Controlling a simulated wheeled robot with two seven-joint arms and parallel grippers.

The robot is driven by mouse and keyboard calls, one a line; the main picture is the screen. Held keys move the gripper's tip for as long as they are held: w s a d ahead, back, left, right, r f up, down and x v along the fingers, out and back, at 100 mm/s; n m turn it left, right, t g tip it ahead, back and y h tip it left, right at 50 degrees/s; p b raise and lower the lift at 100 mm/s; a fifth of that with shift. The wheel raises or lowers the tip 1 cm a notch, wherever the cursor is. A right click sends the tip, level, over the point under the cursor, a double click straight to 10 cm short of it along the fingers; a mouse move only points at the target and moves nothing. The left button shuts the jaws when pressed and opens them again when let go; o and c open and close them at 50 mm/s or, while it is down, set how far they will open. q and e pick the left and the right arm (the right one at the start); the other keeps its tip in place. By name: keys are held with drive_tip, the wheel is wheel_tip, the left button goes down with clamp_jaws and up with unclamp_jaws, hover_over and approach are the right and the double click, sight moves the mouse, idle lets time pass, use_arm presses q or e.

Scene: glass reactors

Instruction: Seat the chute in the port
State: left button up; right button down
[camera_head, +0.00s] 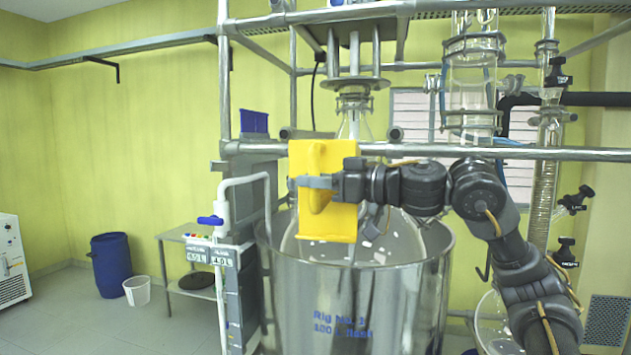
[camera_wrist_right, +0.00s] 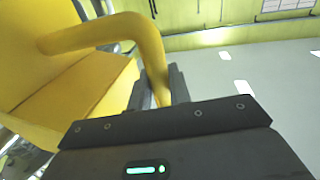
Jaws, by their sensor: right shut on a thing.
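The yellow chute (camera_head: 336,222) is held up in front of the glass reactor, over the near rim of the steel vessel (camera_head: 345,310). My right gripper (camera_head: 312,182) is shut on the chute's curved handle. In the right wrist view the chute (camera_wrist_right: 60,95) fills the left side, and its handle passes between the fingers of the right gripper (camera_wrist_right: 160,95). The glass neck of the reactor (camera_head: 355,122) shows behind the chute. The port is hidden or cannot be made out. My left gripper is not in view.
A horizontal steel rail (camera_head: 480,152) crosses just behind my right arm. A white pipe with a blue valve (camera_head: 211,220) stands left of the vessel. Glass columns (camera_head: 473,90) rise at the right. A blue drum (camera_head: 110,264) and small table stand farther left.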

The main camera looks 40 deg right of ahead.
sight(323, 201)
drive_tip(key=shift+w+d+f, duration=0.1)
drive_tip(key=shift+d+f, duration=0.15)
drive_tip(key=shift+d, duration=0.15)
idle(0.5)
drive_tip(key=shift+w+d+f+b, duration=0.65)
drive_tip(key=shift+d+f+b, duration=0.25)
drive_tip(key=shift+f+b, duration=0.1)
drive_tip(key=shift+w+d+f+b, duration=0.65)
drive_tip(key=shift+d+f+b, duration=0.2)
drive_tip(key=shift+d+b, duration=0.1)
idle(1.1)
drive_tip(key=c, duration=1.4)
unclamp_jaws()
drive_tip(key=shift+a, duration=0.1)
drive_tip(key=shift+c, duration=0.2)
drive_tip(key=shift+s+f, duration=0.1)
drive_tip(key=shift+s, duration=0.05)
drive_tip(key=shift+s+d+f+b, duration=0.2)
drive_tip(key=shift+s+d+b, duration=0.25)
drive_tip(key=shift+s, duration=0.15)
drive_tip(key=shift+s+d+f+b, duration=0.15)
drive_tip(key=shift+s+d+b, duration=0.15)
drive_tip(key=shift+s+b, duration=0.25)
drive_tip(key=shift+s, duration=0.1)
